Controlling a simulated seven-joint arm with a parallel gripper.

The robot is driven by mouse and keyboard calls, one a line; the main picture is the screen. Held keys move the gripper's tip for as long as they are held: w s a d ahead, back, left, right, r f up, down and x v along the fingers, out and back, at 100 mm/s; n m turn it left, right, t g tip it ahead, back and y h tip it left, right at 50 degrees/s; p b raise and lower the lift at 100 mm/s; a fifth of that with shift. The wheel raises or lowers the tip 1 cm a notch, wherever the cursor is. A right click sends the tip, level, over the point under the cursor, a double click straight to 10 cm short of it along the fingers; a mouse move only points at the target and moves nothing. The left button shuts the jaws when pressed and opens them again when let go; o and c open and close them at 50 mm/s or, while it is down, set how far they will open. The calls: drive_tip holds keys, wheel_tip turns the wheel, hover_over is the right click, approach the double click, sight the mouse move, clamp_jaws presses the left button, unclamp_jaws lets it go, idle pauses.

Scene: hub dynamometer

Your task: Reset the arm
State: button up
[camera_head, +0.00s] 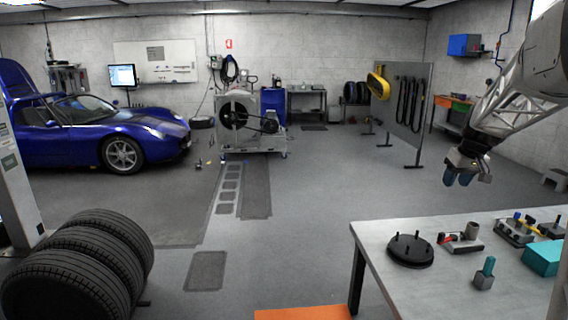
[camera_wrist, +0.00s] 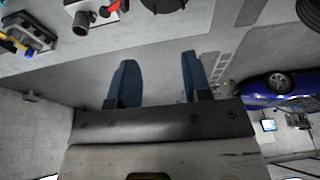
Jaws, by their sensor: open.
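My arm comes in from the upper right in the head view. My gripper (camera_head: 457,179) hangs in the air above and behind the grey workbench (camera_head: 385,250), clear of everything on it. In the wrist view my gripper (camera_wrist: 158,80) shows two blue fingers spread apart with only bare floor and bench edge seen between and beyond them. It is open and empty.
On the bench are a black round plate with pins (camera_head: 410,249), a grey-and-red tool (camera_head: 461,238), a teal-topped block (camera_head: 485,273) and a teal box (camera_head: 543,257). Tires (camera_head: 80,265), a blue car (camera_head: 100,135) and a dynamometer (camera_head: 240,120) stand beyond. The middle floor is clear.

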drive_tip(key=s+a+r, duration=0.1)
drive_tip(key=s+a, duration=0.7)
drive_tip(key=a, duration=0.4)
drive_tip(key=s+a, duration=0.8)
drive_tip(key=a, duration=0.5)
drive_tip(key=s+a+f, duration=0.4)
drive_tip(key=s+a, duration=0.2)
drive_tip(key=s, duration=0.5)
drive_tip(key=s+a+f, duration=0.4)
drive_tip(key=s+a, duration=0.3)
drive_tip(key=s, duration=0.4)
drive_tip(key=shift+f+g+h, duration=0.2)
drive_tip(key=shift+g+h, duration=0.1)
drive_tip(key=shift+a, duration=0.1)
drive_tip(key=shift+c, duration=0.2)
